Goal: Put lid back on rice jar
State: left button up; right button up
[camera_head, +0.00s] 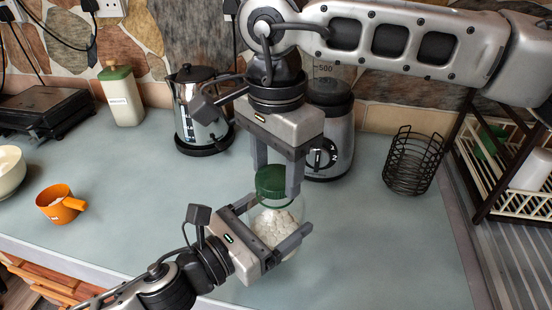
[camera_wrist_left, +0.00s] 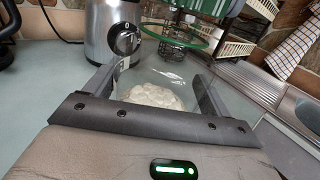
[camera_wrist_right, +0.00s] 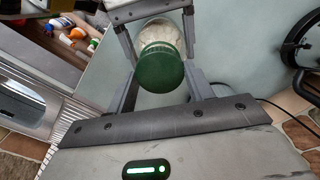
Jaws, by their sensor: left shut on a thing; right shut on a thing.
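The rice jar (camera_head: 272,226) is clear glass with white rice inside and stands on the counter. My left gripper (camera_head: 281,213) is shut around its body from the left. The green lid (camera_head: 270,180) is held between the fingers of my right gripper (camera_head: 276,184), which points down from above. In the left wrist view the jar's round rim (camera_wrist_left: 174,37) shows below the lid (camera_wrist_left: 205,6), with a gap seen between them. In the right wrist view the lid (camera_wrist_right: 161,67) covers much of the jar, whose rice (camera_wrist_right: 157,30) shows behind it.
A blender (camera_head: 332,130) and a kettle (camera_head: 195,105) stand behind my right gripper. A black wire basket (camera_head: 412,163) and a dish rack (camera_head: 510,180) are at the right. An orange cup (camera_head: 60,205) is at the left. The counter on both sides of the jar is clear.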

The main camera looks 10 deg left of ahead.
pick_arm(q)
jog(key=shift+r, duration=0.1)
pick_arm(e)
jog(key=shift+f, duration=0.55)
dwell(0.3)
